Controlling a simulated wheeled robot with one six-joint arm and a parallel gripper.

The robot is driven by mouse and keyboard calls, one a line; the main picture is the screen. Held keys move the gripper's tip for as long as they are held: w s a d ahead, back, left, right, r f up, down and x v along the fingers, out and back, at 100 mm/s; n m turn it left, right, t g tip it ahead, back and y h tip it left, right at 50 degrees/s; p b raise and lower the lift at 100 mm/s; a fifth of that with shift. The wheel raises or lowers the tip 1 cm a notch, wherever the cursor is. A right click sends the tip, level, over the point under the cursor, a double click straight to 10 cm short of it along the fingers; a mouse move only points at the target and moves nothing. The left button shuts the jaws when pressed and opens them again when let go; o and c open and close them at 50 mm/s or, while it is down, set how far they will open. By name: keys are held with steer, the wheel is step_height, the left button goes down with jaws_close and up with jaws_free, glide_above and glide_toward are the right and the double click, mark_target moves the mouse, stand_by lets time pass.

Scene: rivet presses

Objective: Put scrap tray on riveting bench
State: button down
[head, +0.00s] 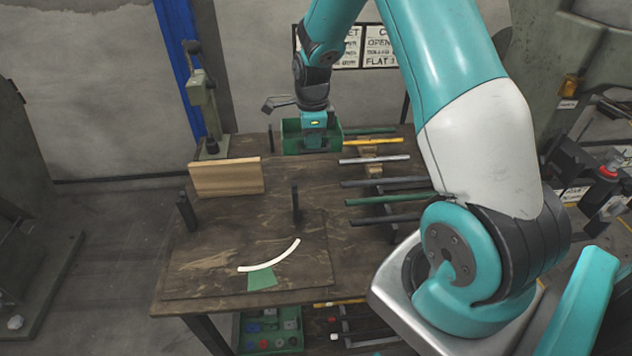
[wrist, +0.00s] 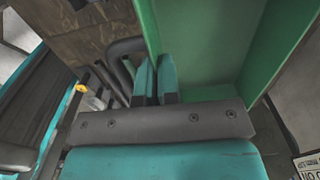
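The scrap tray (head: 291,138) is a green open box at the back of the wooden riveting bench (head: 225,222) in the head view. I cannot tell whether its base touches the bench top. My gripper (head: 314,143) points down at the tray. In the wrist view, the tray (wrist: 208,45) fills the upper right. The two teal fingers of my gripper (wrist: 156,78) are close together with the tray's wall between them, so it looks shut on that wall. The fingertips are partly hidden.
A lever press (head: 203,105) stands at the bench's back left, beside a wooden block (head: 226,177). Several bars (head: 385,201) lie along the right side. A white curved strip (head: 270,258) lies at the front. A green bin (head: 271,331) with small parts sits below.

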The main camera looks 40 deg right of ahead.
steer(key=f+p, duration=0.1)
steer(key=f, duration=0.6)
steer(key=f+p, duration=0.1)
steer(key=f, duration=0.7)
steer(key=shift+a+f+p, duration=0.2)
steer(key=shift+f+p, duration=0.05)
steer(key=shift+p, duration=0.1)
steer(key=c, duration=1.4)
jaws_free()
steer(key=shift+o, duration=0.2)
steer(key=shift+r, duration=0.1)
step_height(320, 180, up, 12)
steer(key=b, duration=0.3)
steer(key=s+a+r+n+y, duration=0.1)
steer(key=s+a+r+n, duration=0.1)
steer(key=a+r+n, duration=0.45)
steer(key=s+a+r+n+y, duration=0.1)
steer(key=s+a+r+n, duration=0.2)
steer(key=a+r+n, duration=0.4)
steer(key=s+a+r+n+y, duration=0.1)
steer(key=s+a+r+n, duration=0.3)
steer(key=s+n, duration=0.5)
steer(key=s+a+r+n+y, duration=0.1)
steer(key=s+a+r+n, duration=0.3)
steer(key=s+a+n, duration=0.5)
steer(key=s, duration=0.3)
steer(key=shift+a+r, duration=0.25)
steer(key=shift+w+n, duration=0.1)
steer(key=shift+n, duration=0.15)
